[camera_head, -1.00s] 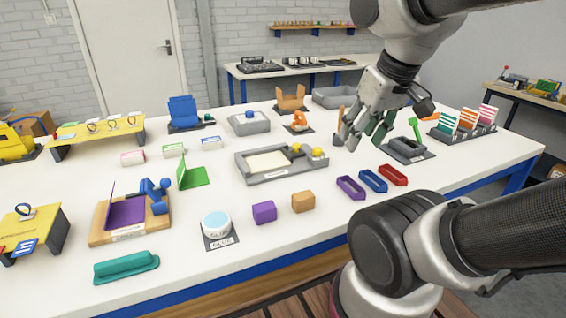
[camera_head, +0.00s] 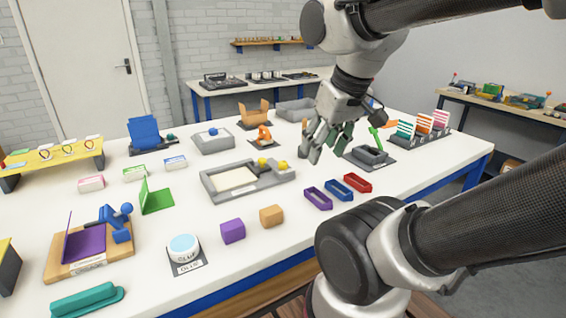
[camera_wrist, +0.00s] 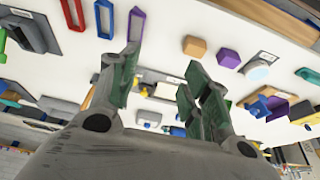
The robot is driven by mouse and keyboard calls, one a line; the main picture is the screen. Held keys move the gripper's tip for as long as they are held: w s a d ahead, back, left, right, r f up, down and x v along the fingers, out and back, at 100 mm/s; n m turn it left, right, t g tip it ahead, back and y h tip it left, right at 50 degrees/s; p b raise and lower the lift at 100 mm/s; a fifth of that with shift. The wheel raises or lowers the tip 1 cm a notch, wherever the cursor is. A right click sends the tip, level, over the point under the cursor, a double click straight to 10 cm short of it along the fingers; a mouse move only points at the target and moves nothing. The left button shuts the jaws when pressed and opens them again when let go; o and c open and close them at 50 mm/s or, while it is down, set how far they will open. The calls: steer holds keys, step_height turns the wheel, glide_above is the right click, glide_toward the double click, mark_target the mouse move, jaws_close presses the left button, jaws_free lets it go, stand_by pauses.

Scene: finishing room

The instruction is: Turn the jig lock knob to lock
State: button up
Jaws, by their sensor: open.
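A grey jig-like fixture (camera_head: 212,188) with a cream panel lies mid-table in the head view. Two yellow knob-like parts (camera_head: 282,165) stand at its right end; I cannot read which one is the lock knob or its setting. My gripper (camera_head: 326,146) hangs above the table to the right of the fixture, fingers spread, empty and apart from the knobs. In the wrist view my gripper (camera_wrist: 162,66) is open, its fingers covering part of the fixture behind them. A small yellow part (camera_wrist: 145,92) shows between the fingers.
Red (camera_head: 358,182), blue (camera_head: 339,190) and purple (camera_head: 318,198) trays lie in front of my gripper. A grey device with a green lever (camera_head: 376,139) stands to its right. An orange block (camera_head: 271,216) and a purple block (camera_head: 232,231) sit near the front edge.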

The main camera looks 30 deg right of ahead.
steer(key=w+f+g, duration=0.2)
steer(key=w+f, duration=0.1)
steer(key=n+g, duration=0.2)
steer(key=g, duration=0.1)
glide_above(283, 162)
steer(key=s, duration=0.2)
steer(key=f, duration=0.6)
steer(key=shift+s+a+f, duration=0.1)
steer(key=shift+s, duration=0.1)
steer(key=w, duration=0.1)
steer(key=w+r+n, duration=0.1)
steer(key=shift+w+r+t, duration=0.2)
steer(key=shift+w+t, duration=0.1)
steer(key=shift+t, duration=0.1)
steer(key=shift+s+r+n, duration=0.15)
steer(key=shift+n, duration=0.45)
steer(key=shift+f, duration=0.35)
step_height(283, 162, down, 7)
steer(key=shift+f, duration=0.1)
steer(key=shift+c, duration=0.5)
